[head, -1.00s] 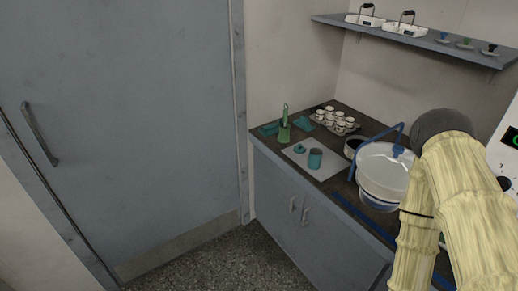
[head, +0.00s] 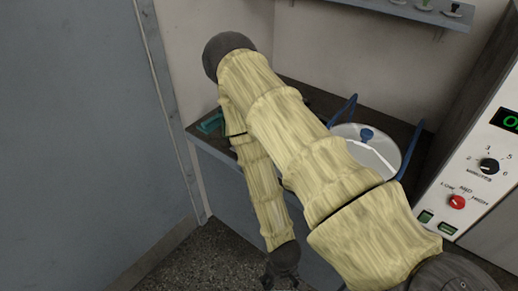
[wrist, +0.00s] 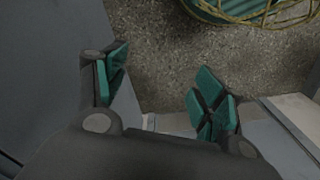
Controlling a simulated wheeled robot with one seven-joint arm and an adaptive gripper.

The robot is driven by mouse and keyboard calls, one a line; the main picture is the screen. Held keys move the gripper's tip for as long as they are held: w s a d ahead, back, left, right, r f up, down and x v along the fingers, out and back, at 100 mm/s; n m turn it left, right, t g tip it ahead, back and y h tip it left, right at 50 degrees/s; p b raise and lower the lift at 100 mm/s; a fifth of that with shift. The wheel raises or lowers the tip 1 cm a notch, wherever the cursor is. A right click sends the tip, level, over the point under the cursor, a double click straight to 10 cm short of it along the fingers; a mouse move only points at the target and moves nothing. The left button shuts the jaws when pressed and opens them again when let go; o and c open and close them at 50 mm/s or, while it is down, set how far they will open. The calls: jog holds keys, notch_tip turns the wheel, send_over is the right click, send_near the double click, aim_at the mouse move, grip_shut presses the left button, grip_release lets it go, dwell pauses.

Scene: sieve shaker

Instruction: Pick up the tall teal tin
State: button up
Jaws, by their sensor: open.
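The tall teal tin does not show in either view now; my yellow-sleeved arm covers much of the counter in the head view. My gripper (head: 280,278) hangs low at the bottom of the head view, in front of the blue-grey cabinet and below the counter top. In the wrist view my gripper (wrist: 162,72) is open and empty, its teal-padded fingers spread apart over the speckled floor.
A white lidded vessel (head: 350,133) with blue handles stands on the dark counter. A teal item (head: 211,122) lies at the counter's left end. A white control panel (head: 477,165) stands at right. A shelf (head: 400,12) is above. Floor is open at lower left.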

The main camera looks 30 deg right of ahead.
jog(key=w+d+r+m+t, duration=0.1)
jog(key=w+d+r, duration=0.25)
jog(key=w, duration=0.45)
jog(key=w+d+r+m+h, duration=0.1)
jog(key=w+d+r+m, duration=0.1)
jog(key=w+r, duration=0.35)
jog(key=w+d+r+m+t, duration=0.1)
jog(key=w+d+r, duration=0.15)
jog(key=w, duration=0.65)
jog(key=w+d+r+m+t+h, duration=0.1)
jog(key=w+d+r+m, duration=0.1)
jog(key=w+d+r, duration=0.5)
jog(key=w+d+r+m+h, duration=0.1)
jog(key=w+d+r+m, duration=0.1)
jog(key=w+r, duration=0.45)
jog(key=shift+w+d+f+p, duration=0.1)
jog(key=shift+d+f+p, duration=0.35)
jog(key=shift+f, duration=0.35)
jog(key=shift+w+d+f+p, duration=0.1)
jog(key=shift+d+f+p, duration=0.3)
jog(key=shift+f, duration=0.4)
jog(key=shift+s+p+x, duration=0.15)
jog(key=shift+p+x, duration=0.45)
jog(key=shift+x, duration=0.2)
jog(key=shift+s+p+x, duration=0.2)
jog(key=shift+p+x, duration=0.35)
jog(key=shift+x, duration=0.25)
jog(key=shift+p+x, duration=0.3)
jog(key=shift+x, duration=0.95)
jog(key=shift+a, duration=0.15)
